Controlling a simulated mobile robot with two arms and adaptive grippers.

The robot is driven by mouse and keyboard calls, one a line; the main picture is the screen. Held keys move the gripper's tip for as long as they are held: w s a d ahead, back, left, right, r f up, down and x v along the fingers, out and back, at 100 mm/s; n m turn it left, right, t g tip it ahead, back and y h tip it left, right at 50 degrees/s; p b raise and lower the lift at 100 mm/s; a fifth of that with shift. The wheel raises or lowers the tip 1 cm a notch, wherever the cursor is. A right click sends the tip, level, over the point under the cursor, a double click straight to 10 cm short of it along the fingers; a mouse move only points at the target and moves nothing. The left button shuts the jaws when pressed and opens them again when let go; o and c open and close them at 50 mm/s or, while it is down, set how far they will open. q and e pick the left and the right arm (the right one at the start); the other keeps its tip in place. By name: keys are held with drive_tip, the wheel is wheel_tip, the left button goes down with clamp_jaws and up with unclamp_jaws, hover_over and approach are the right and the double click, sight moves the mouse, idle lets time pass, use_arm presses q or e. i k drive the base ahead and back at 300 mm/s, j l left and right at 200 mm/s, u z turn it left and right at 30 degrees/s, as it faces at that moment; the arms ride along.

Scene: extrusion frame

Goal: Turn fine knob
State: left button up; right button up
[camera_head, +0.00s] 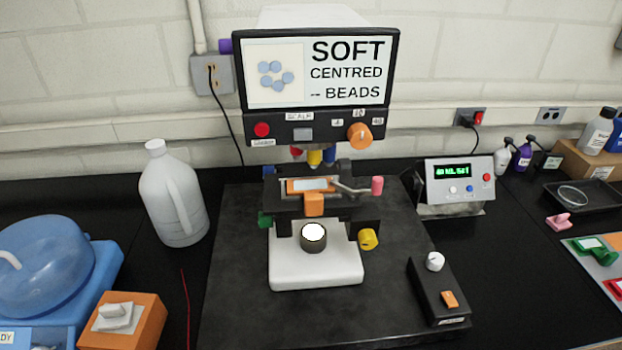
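A microscope-like device stands in the middle, with a screen (318,75) on top reading "SOFT CENTRED BEADS". A yellow knob (368,239) sticks out low on its right side and a green knob (265,220) on its left. An orange round knob (359,135) sits on the panel under the screen. A separate black box (441,292) at the right front carries a white knob (435,261) and an orange switch (449,299). No readable label tells which one is the fine knob. Neither of my grippers is in view.
A white jug (172,195) stands left of the device. A blue machine with a clear dome (45,262) and an orange box (122,322) fill the left front. A display unit (455,180) stands at right. The dark mat (230,310) is clear in front.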

sight(270, 169)
drive_tip(key=i+j, duration=0.1)
drive_tip(key=j, duration=0.3)
drive_tip(key=i+j+z, duration=0.1)
drive_tip(key=j, duration=0.25)
drive_tip(key=i+j, duration=0.15)
drive_tip(key=j, duration=0.25)
